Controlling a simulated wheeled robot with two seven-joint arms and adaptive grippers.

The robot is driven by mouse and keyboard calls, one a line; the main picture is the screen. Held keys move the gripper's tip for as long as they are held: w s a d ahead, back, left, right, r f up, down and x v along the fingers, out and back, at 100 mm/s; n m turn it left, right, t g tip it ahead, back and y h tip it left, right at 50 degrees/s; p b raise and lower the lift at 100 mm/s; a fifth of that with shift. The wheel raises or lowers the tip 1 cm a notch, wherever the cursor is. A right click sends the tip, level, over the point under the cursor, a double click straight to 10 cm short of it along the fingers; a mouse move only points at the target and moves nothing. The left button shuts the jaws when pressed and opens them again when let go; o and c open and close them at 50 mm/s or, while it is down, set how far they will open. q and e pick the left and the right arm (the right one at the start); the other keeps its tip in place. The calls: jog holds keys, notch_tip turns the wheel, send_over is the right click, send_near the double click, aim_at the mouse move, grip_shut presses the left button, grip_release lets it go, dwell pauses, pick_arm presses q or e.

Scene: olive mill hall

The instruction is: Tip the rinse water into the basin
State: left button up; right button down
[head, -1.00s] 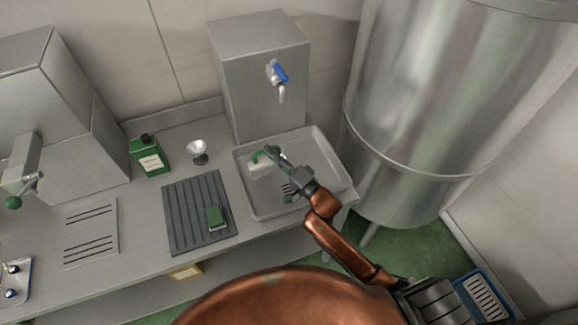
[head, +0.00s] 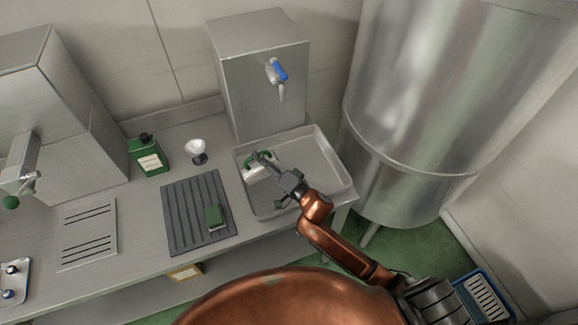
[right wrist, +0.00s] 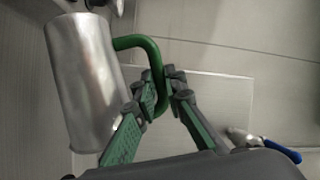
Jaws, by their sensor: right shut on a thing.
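My right gripper (head: 266,160) is shut on the green handle (right wrist: 150,48) of a metal mug (head: 254,173). It holds the mug over the left part of the steel basin (head: 312,199). The mug is tilted well over, close to lying on its side. In the right wrist view the silver mug (right wrist: 82,85) fills the left, with the fingers (right wrist: 160,92) around its handle. The inside of the mug is hidden, and I cannot make out any water. My left gripper is not in view.
A steel tank with a blue-lever tap (head: 278,72) stands behind the basin. To the left are a small cup (head: 196,148), a green bottle (head: 149,156) and a ribbed dark mat (head: 185,213) with a green sponge (head: 214,217). A large vat (head: 430,90) stands at right.

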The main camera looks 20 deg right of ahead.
aim_at(246, 162)
jog(key=shift+a+f+n+g+h+p, duration=0.1)
jog(key=shift+a+n+g+h+p, duration=0.25)
jog(key=shift+a+n+p, duration=1.05)
jog(key=shift+a+f+n+g+h+p, duration=0.1)
jog(key=shift+n+g+h+p, duration=0.3)
jog(key=shift+p, duration=2)
jog(key=shift+a+f+n+g+h+p, duration=0.1)
jog(key=shift+a+n+g+h+p, duration=0.2)
jog(key=shift+a+n+p, duration=1.1)
jog(key=r+p, duration=0.1)
jog(key=p, duration=0.2)
jog(key=shift+a+r+g+p, duration=0.1)
jog(key=shift+g+p, duration=0.15)
jog(key=shift+p, duration=0.15)
jog(key=shift+a+f+n+g+h+p, duration=0.2)
jog(key=shift+a+f+n+g+h, duration=0.05)
jog(key=shift+a+f+n+h, duration=0.7)
jog(key=shift+a+f+n+g+h+p, duration=0.15)
jog(key=shift+a+f+n+g+h, duration=0.1)
jog(key=shift+a+f+n+h, duration=0.65)
jog(key=shift+a+r+n, duration=0.15)
jog(key=shift+r+n, duration=0.1)
